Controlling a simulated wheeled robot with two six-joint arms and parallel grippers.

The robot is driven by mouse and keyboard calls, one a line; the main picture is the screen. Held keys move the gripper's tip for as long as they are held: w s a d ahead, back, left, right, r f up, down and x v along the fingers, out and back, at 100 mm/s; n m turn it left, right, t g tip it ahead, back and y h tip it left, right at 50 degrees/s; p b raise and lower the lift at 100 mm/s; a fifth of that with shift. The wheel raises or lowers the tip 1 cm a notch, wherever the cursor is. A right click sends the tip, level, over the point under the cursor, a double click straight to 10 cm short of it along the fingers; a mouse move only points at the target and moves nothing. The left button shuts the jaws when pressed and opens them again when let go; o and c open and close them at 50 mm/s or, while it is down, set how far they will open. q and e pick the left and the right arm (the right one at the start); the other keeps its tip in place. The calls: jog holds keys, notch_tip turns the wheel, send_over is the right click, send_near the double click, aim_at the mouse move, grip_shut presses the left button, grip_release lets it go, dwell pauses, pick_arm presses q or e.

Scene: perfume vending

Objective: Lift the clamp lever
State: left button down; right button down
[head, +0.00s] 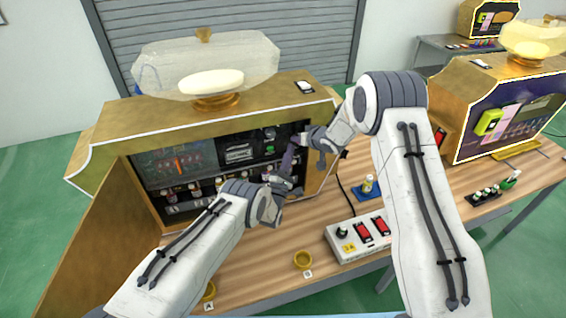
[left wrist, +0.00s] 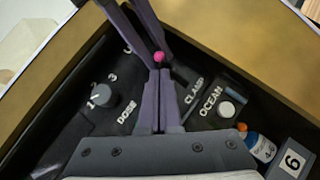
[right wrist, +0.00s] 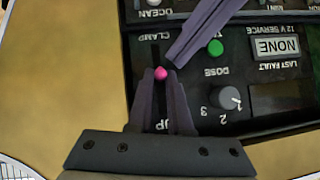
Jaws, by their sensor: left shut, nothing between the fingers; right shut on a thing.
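The clamp lever shows as a small pink knob (right wrist: 161,72) at a dark slot in the panel, under the CLAMP label; it also shows in the left wrist view (left wrist: 158,57). My right gripper (right wrist: 162,82) is shut on the lever, with the knob at its fingertips; in the head view it reaches the panel from the right (head: 298,139). My left gripper (left wrist: 160,76) is shut and empty, its tips close beside the knob; whether they touch it I cannot tell. In the head view it points up at the panel (head: 290,158), and the lever is hidden there.
The dispenser's black panel (right wrist: 225,65) carries a grey dose knob (right wrist: 230,97), a green button (right wrist: 215,47) and a fault display (right wrist: 277,46). Small bottles stand on the panel's lower shelf. A switch box (head: 361,236) and a yellow ring (head: 303,260) are on the table.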

pick_arm(q)
jog(key=shift+d+r, duration=0.25)
jog(key=shift+d, duration=0.05)
pick_arm(e)
jog(key=shift+d, duration=0.1)
